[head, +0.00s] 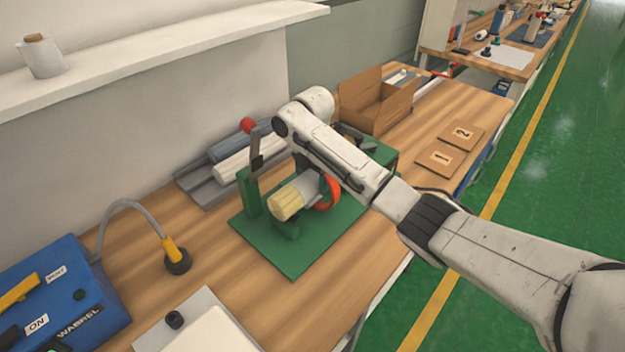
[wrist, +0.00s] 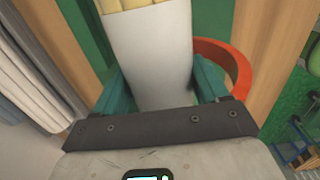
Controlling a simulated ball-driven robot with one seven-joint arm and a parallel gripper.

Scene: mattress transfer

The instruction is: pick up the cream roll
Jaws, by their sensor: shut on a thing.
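The cream roll (head: 288,204) lies tilted over the green fixture (head: 290,258), its yellowish end showing and the rest in a pale grey-white sleeve. In the wrist view the sleeve (wrist: 150,50) runs up between my fingers, with the yellowish end (wrist: 130,4) at the top edge. My gripper (wrist: 160,86) has teal fingers on both sides of the sleeve and is shut on it. In the head view my arm hides most of the gripper. Whether the roll still rests on the fixture cannot be told.
An orange ring (head: 331,192) stands beside the roll. A red-knobbed lever (head: 256,145) rises at the fixture's left. A grey tray (head: 190,185) holds a blue-grey roll and a whitish roll behind. An open cardboard box (head: 374,103) and numbered boards (head: 440,158) lie beyond.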

